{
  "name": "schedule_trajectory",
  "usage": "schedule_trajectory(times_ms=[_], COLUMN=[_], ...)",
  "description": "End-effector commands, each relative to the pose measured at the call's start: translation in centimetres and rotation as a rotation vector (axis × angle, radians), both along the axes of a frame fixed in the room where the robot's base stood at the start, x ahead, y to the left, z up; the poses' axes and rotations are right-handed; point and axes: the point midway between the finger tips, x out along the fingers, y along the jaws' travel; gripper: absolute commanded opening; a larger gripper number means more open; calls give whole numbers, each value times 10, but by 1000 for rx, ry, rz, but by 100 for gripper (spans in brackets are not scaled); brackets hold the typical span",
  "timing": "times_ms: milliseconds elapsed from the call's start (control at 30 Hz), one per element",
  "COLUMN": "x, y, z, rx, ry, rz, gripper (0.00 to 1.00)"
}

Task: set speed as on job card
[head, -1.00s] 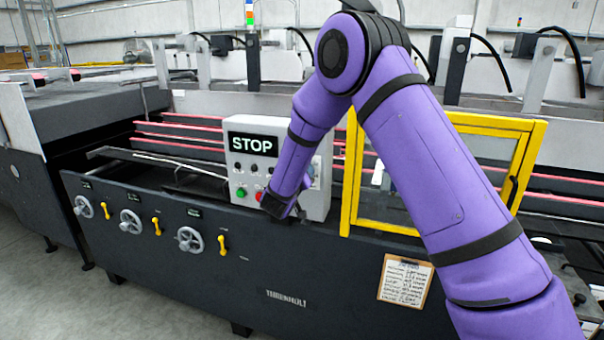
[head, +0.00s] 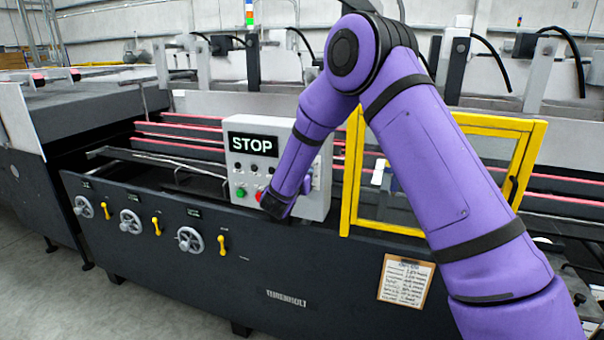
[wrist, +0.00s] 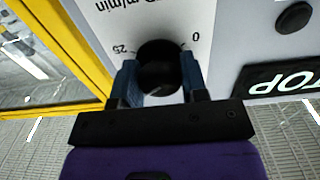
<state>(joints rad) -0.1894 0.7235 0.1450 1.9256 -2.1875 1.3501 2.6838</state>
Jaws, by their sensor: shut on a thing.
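A light grey control panel (head: 235,171) stands on the machine, with a display (head: 252,145) reading STOP. In the wrist view a round black speed knob (wrist: 158,68) sits on a dial face marked 0, 25 and m/min. My gripper (wrist: 160,80) is shut on this knob, one blue finger on each side. In the head view my arm hides the knob. The knob's pointer is not clear to me. The job card (head: 406,281) hangs on a clipboard on the machine's front, its writing too small to read.
A green button (head: 241,192) and a red button (head: 260,195) sit low on the panel. A yellow-framed guard (head: 345,180) stands close to the panel's right. Several handwheels (head: 190,240) and yellow levers (head: 222,243) line the machine's front at the left.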

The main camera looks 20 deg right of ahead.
Motion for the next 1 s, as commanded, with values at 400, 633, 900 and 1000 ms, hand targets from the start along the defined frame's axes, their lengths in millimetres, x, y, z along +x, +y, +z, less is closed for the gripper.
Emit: schedule_trajectory(times_ms=[400, 633, 900, 1000], x=[-1, -1, -17, -32], y=[1, 0, 14, 24], z=[-3, -1, -1, -1], rx=[0, 0, 0, 0], ry=[7, 4, 3, 3], rz=[1, 0, 4, 3], gripper=[65, 66, 66, 66])
